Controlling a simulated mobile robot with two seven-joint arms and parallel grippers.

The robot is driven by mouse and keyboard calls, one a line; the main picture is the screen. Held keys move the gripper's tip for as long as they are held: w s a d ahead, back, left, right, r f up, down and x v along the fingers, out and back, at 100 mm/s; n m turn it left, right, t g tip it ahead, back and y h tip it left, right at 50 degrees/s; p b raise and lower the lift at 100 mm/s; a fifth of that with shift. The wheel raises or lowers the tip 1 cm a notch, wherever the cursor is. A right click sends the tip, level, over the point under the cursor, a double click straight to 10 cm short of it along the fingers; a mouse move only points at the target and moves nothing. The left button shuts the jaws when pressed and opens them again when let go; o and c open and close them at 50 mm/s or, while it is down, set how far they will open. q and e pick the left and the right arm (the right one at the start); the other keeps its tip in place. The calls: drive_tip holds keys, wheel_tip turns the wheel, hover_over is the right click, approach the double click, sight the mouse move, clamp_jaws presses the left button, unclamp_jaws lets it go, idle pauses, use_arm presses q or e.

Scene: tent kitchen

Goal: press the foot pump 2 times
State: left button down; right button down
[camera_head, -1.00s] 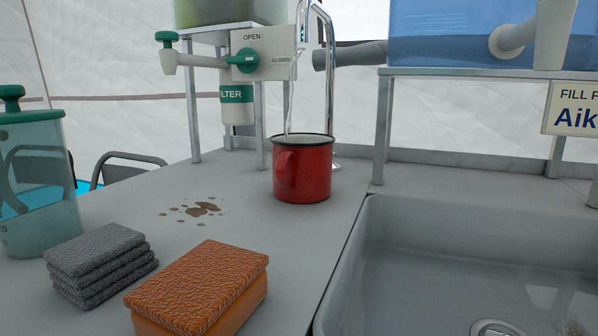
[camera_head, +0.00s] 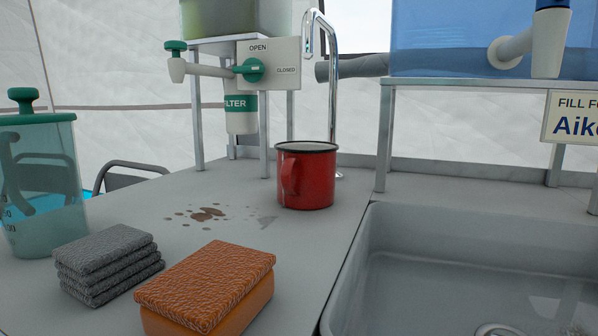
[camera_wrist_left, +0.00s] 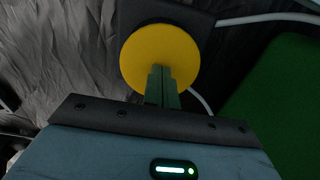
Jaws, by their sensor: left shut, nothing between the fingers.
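The foot pump's round yellow pedal (camera_wrist_left: 160,55) sits on a dark base in the left wrist view. My left gripper (camera_wrist_left: 160,72) is shut and empty, with its fingertips over the pedal's lower middle; I cannot tell whether they touch it. The foot pump is not in the head view. A red mug (camera_head: 306,178) stands upright on the counter under the chrome tap (camera_head: 332,90). No water stream shows from the tap now. Neither gripper is in the head view.
White hoses (camera_wrist_left: 262,19) run by the pump, and a green surface (camera_wrist_left: 275,95) lies to its right. On the counter are an orange sponge (camera_head: 207,285), folded grey cloths (camera_head: 108,262), a teal-lidded container (camera_head: 40,185) and a brown stain (camera_head: 208,214). A sink (camera_head: 470,250) is at right.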

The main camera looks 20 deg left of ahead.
use_arm(q)
drive_tip(key=shift+s+d+f, duration=0.1)
drive_tip(key=shift+s, duration=0.05)
drive_tip(key=shift+r+p, duration=0.3)
drive_tip(key=shift+p, duration=0.25)
drive_tip(key=shift+r+p, duration=0.8)
drive_tip(key=shift+p, duration=0.15)
drive_tip(key=shift+r+p, duration=0.95)
drive_tip(key=shift+r, duration=0.2)
drive_tip(key=shift+r+p, duration=0.35)
drive_tip(key=shift+r, duration=0.05)
drive_tip(key=shift+f, duration=0.25)
